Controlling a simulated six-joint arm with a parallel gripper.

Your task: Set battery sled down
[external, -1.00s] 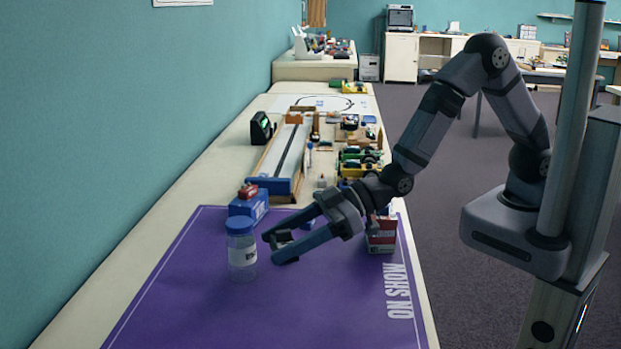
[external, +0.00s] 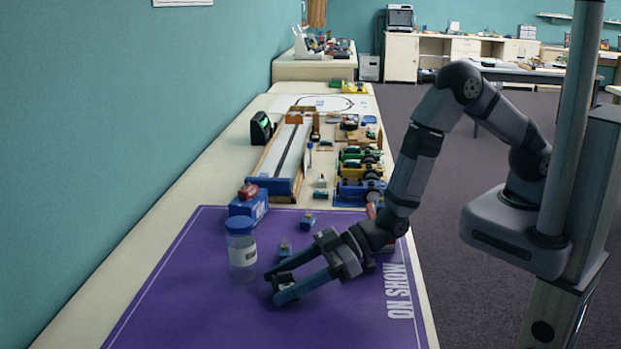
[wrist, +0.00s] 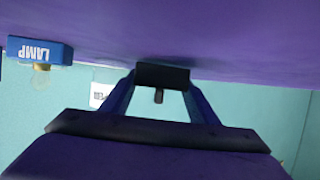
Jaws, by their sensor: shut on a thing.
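My gripper (external: 280,287) is low over the purple mat (external: 200,310), shut on a small dark block, which I take to be the battery sled (external: 282,280). In the wrist view the dark sled (wrist: 162,75) sits between the two fingertips, close to the purple surface. I cannot tell whether it touches the mat. Much of the sled is hidden by the fingers in the external view.
A clear jar with a blue lid (external: 241,252) stands left of my gripper. Small blue blocks (external: 285,248) (external: 307,220) are behind it; a blue LAMP block (wrist: 40,50) shows in the wrist view. A blue box (external: 248,207) stands farther back. The mat's front is clear.

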